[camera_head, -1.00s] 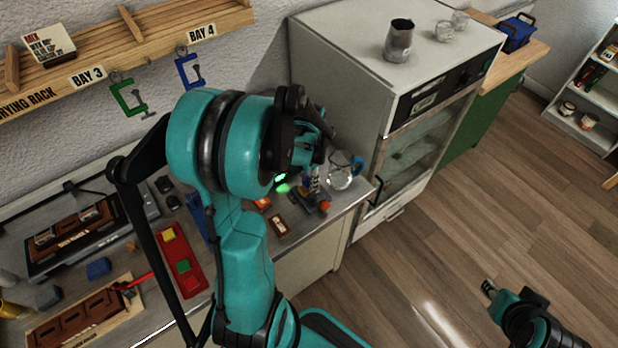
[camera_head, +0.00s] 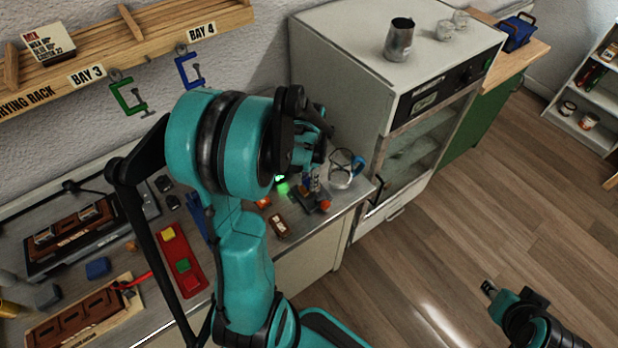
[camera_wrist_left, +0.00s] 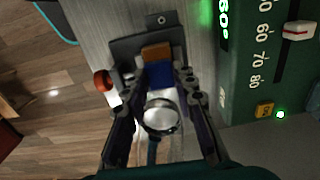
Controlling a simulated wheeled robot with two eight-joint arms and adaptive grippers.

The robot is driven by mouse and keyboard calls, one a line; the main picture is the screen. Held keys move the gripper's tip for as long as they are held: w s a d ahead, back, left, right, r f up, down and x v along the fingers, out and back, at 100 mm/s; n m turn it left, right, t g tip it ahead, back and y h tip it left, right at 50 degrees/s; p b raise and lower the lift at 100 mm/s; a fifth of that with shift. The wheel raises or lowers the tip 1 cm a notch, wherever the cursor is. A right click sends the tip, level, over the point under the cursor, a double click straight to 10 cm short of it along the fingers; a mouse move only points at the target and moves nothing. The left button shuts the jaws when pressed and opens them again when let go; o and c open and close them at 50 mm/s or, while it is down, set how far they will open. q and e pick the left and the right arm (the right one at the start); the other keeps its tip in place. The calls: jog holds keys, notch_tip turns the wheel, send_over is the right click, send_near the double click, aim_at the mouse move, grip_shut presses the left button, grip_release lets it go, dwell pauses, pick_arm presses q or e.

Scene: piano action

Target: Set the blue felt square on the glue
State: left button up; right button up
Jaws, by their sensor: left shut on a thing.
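My left gripper (camera_head: 313,178) is shut on the blue felt square (camera_wrist_left: 160,76), which shows between the fingertips in the left wrist view. A dark fixture (camera_wrist_left: 124,50) with a red knob (camera_wrist_left: 103,81) lies beyond the fingertips. An orange-brown block (camera_wrist_left: 157,52) shows right beside the felt's far edge. I cannot tell whether the felt touches it. I cannot make out any glue. In the head view the wrist partly covers the fixture (camera_head: 306,199). My right gripper (camera_head: 488,289) is far off over the floor, too small to read.
A glass beaker (camera_head: 342,172) stands right of the left gripper, near the oven (camera_head: 345,75). A red tray (camera_head: 196,286) with coloured squares and a small brown block (camera_head: 279,225) lie on the bench. A green panel (camera_wrist_left: 245,85) with a scale stands right in the wrist view.

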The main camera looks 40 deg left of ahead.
pick_arm(q)
jog(key=shift+f+b, duration=0.35)
jog(key=shift+f, duration=0.1)
jog(key=o, duration=0.8)
notch_tip(320, 180, up, 12)
dwell(0.3)
jog(key=shift+d, duration=0.15)
